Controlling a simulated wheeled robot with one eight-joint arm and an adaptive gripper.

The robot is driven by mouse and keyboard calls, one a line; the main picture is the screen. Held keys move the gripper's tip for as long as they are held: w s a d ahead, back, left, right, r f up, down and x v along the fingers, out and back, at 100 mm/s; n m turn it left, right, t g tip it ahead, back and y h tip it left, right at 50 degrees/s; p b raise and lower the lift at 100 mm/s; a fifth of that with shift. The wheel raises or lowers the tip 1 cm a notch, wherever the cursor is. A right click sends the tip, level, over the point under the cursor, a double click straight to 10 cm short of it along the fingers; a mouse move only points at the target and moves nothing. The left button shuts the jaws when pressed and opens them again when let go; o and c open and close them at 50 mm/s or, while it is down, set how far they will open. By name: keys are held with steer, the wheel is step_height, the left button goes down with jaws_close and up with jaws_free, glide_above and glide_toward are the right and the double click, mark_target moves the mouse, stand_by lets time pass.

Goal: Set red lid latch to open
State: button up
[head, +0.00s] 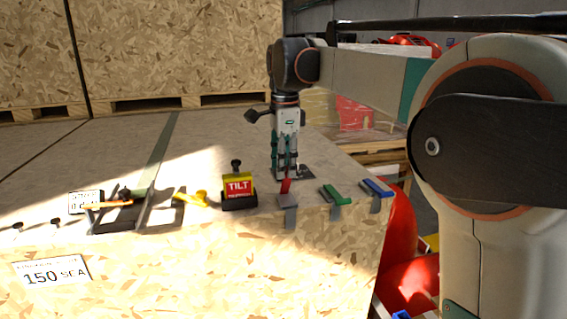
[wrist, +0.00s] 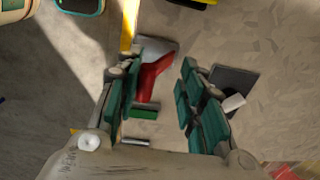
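The red lid latch (head: 285,187) sits on a grey plate at the front edge of the wooden crate top, its red lever tilted up. In the wrist view the red lever (wrist: 153,77) shows between my fingers, nearer the left one. My gripper (head: 284,172) points down just behind the latch in the head view. In the wrist view its green-padded fingers (wrist: 162,75) are spread apart with nothing clamped. I cannot tell whether a finger touches the lever.
A green latch (head: 336,195) and a blue latch (head: 378,187) lie along the same edge to the right. A yellow and red TILT box (head: 238,187) stands to the left. A dark plate (wrist: 234,84) with a white piece lies beside my right finger.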

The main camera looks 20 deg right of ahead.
stand_by(0.4)
step_height(320, 180, up, 12)
steer(key=shift+s, duration=0.4)
